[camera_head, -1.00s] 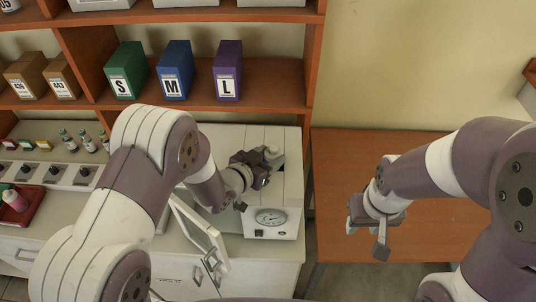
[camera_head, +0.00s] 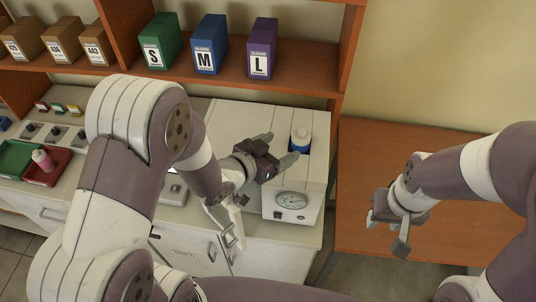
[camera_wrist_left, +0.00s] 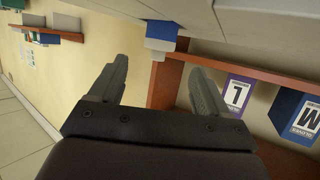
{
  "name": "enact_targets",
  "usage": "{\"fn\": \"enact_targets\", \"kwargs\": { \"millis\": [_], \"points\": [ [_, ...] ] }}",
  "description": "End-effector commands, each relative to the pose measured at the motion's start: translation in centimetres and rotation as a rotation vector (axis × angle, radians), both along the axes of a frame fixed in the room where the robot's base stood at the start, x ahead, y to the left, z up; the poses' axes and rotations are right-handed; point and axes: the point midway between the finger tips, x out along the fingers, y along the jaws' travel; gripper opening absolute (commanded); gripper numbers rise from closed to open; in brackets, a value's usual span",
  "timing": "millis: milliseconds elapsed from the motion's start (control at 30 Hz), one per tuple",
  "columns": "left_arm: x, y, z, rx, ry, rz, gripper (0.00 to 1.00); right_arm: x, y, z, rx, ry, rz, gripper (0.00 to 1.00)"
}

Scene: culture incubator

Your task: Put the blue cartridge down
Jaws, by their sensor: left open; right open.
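My right gripper (camera_head: 386,234) is open and empty over the brown table at right.
A round dial (camera_head: 291,200) is on the incubator's front. A shelf behind holds green S, blue M and purple L boxes (camera_head: 262,48). A red tray (camera_head: 47,166) with a pink bottle lies at left. The brown table (camera_head: 370,160) is mostly clear.

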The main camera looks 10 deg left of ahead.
Motion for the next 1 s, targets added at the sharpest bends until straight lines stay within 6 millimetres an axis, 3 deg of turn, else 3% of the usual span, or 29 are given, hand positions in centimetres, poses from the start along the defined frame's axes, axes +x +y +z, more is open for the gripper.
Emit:
{"fn": "enact_targets", "kwargs": {
  "millis": [200, 333, 467, 500, 600, 700, 800, 1000],
  "points": [
    [-3.0, 2.1, 1.4, 0.001, -0.003, 0.002, 0.77, 0.0, 0.0, -0.7, 0.000, 0.000, 0.000, 0.43],
    [-3.3, 3.5, 1.3, 0.048, 0.041, 0.043, 0.77, 0.0, 0.0, -0.7, 0.000, 0.000, 0.000, 0.43],
    [-3.4, 8.5, -0.4, 0.231, 0.301, 0.247, 0.77, 0.0, 0.0, -0.7, 0.000, -0.001, 0.000, 0.43],
    [-4.4, 10.1, -0.9, 0.278, 0.417, 0.317, 0.77, 0.0, 0.0, -0.7, 0.000, 0.000, 0.000, 0.43],
    [-8.3, 12.4, -1.5, 0.338, 0.705, 0.442, 0.77, 0.0, 0.0, -0.7, 0.000, 0.000, 0.000, 0.43],
    [-12.1, 12.6, -1.2, 0.342, 0.929, 0.495, 0.77, 0.0, 0.0, -0.7, 0.000, 0.000, 0.000, 0.43],
    [-14.2, 12.3, -0.8, 0.334, 1.044, 0.506, 0.77, 0.0, 0.0, -0.7, 0.000, 0.000, 0.000, 0.43],
    [-14.7, 12.2, -0.8, 0.333, 1.071, 0.507, 0.77, 0.0, 0.0, -0.7, 0.000, 0.000, 0.000, 0.43]
  ]
}}
